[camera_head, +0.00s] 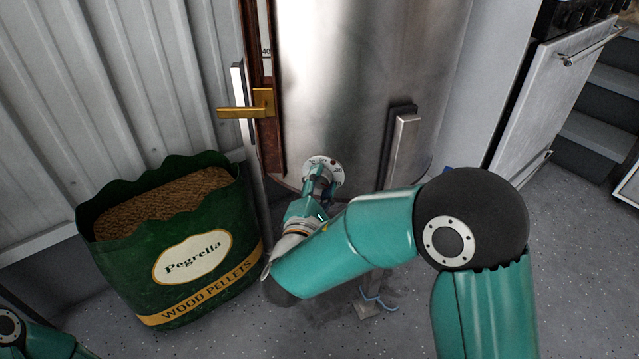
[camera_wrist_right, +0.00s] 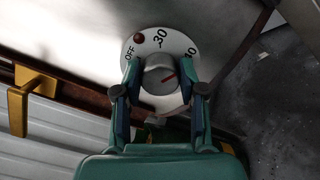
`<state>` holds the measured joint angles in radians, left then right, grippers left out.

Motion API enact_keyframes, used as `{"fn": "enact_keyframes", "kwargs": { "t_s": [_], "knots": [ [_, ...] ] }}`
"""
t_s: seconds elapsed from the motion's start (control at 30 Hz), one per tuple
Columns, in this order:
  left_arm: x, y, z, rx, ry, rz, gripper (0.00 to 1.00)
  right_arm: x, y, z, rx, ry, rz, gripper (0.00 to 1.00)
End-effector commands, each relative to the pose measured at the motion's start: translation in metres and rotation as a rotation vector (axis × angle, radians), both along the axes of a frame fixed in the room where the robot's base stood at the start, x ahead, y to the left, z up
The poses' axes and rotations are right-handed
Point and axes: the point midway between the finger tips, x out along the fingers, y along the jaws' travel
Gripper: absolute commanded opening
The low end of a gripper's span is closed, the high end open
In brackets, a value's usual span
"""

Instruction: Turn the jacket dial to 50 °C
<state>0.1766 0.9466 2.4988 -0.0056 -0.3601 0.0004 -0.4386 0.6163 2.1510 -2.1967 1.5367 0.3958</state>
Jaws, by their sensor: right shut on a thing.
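The jacket dial is a round white plate (camera_wrist_right: 183,43) low on the steel cylinder, marked OFF, 30 and, farther right, a number ending in 0 that is partly cut off from view. It also shows in the head view as a white disc (camera_head: 337,176). My right gripper (camera_wrist_right: 161,72) is shut on the dial's grey knob (camera_wrist_right: 158,82), one finger on each side. The fingers hide the lower sides of the plate. In the head view, my right gripper (camera_head: 320,181) reaches the dial from below. My left gripper is out of view.
A green bag of wood pellets (camera_head: 160,235) stands left of the dial. A brass handle (camera_head: 250,104) sits above and left on the brown frame. A dark-framed steel handle (camera_head: 403,145) is at the right on the cylinder.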

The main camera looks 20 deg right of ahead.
Motion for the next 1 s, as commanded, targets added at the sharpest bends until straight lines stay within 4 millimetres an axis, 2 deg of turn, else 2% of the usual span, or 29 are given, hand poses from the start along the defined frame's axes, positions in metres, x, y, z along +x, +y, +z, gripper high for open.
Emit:
{"fn": "enact_keyframes", "kwargs": {
  "t_s": [0.03, 1.0],
  "knots": [
    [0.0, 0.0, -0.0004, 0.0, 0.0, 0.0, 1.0, -0.0006, -0.0029, -0.0047, 0.04, -0.012, -0.007, 0.06],
    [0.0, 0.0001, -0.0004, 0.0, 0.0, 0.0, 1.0, -0.0009, -0.0031, -0.008, 0.798, -0.489, -0.009, 0.06]
  ]
}}
